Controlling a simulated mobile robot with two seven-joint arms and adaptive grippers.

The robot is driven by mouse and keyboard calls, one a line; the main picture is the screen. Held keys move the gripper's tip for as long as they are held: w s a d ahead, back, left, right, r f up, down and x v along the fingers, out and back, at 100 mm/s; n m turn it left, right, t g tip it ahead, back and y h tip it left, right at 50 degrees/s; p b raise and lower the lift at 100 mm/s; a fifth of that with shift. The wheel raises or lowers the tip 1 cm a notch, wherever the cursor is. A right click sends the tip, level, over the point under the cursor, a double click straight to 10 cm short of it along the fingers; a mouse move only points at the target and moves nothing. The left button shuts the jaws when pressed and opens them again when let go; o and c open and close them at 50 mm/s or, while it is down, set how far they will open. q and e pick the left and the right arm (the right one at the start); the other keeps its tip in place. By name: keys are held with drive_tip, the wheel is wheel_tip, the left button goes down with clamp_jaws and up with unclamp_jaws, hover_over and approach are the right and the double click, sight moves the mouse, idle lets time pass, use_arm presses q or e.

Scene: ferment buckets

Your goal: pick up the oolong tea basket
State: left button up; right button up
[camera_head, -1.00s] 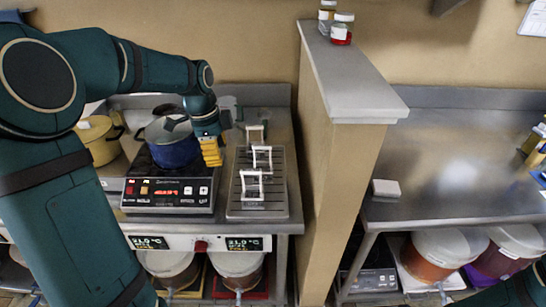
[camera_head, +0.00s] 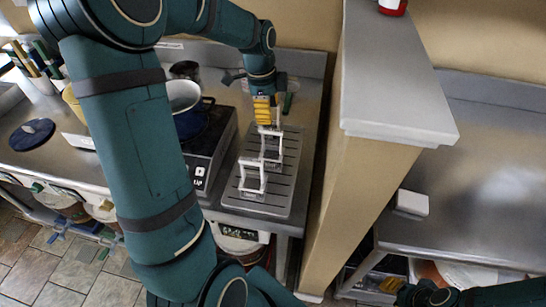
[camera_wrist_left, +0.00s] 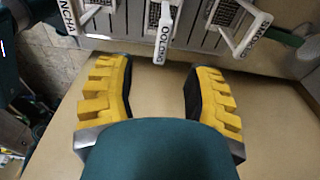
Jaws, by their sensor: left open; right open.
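The oolong tea basket (camera_wrist_left: 161,40) shows in the left wrist view as a white handle with a dark mesh and the label OOLONG. It is the middle one of three baskets and lies just beyond my fingertips, between their lines. In the head view it is the middle white handle (camera_head: 270,146) on the slotted drip tray (camera_head: 229,189). My left gripper (camera_head: 265,116) points down over the far end of the tray; its yellow fingers (camera_wrist_left: 157,72) are open and empty, and it hides part of the far basket.
Neighbouring baskets flank the oolong one: one labelled with letters ending NCHA (camera_wrist_left: 88,12) and another (camera_wrist_left: 245,28). A blue pot (camera_head: 190,108) sits on the hotplate (camera_head: 212,145) to the left. A tall partition (camera_head: 385,100) stands close on the right.

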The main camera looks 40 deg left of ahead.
sight(272, 130)
use_arm(q)
drive_tip(key=f, duration=0.8)
drive_tip(key=shift+w+d+f+b, duration=0.1)
drive_tip(key=shift+w+d+b, duration=0.25)
clamp_jaws()
